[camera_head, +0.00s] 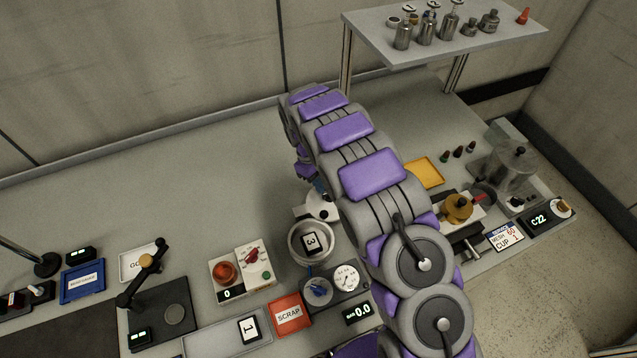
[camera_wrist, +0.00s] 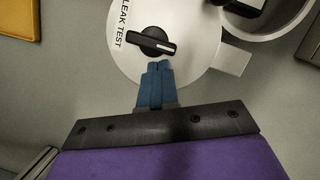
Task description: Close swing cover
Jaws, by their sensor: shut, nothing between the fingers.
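The swing cover, a white disc lettered LEAK TEST (camera_wrist: 196,62), fills the top middle of the wrist view. It carries a black knob (camera_wrist: 152,42) with a white line. In the head view the cover (camera_head: 318,207) shows partly behind my arm. It sits beside the round chamber (camera_head: 296,254), which is uncovered and has a dark item labelled 3 (camera_head: 311,242) inside. Part of the chamber rim (camera_wrist: 285,30) shows at the upper right in the wrist view. My gripper's blue fingers (camera_wrist: 159,70) are together and empty, with the tips just below the knob; contact is unclear.
A panel with a blue knob (camera_head: 317,290) and a gauge (camera_head: 345,277) is in front of the chamber. A red SCRAP tray (camera_head: 290,314) and a control box (camera_head: 241,273) are to the left. A yellow tray (camera_head: 428,172) lies right of my arm. The bench behind is clear.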

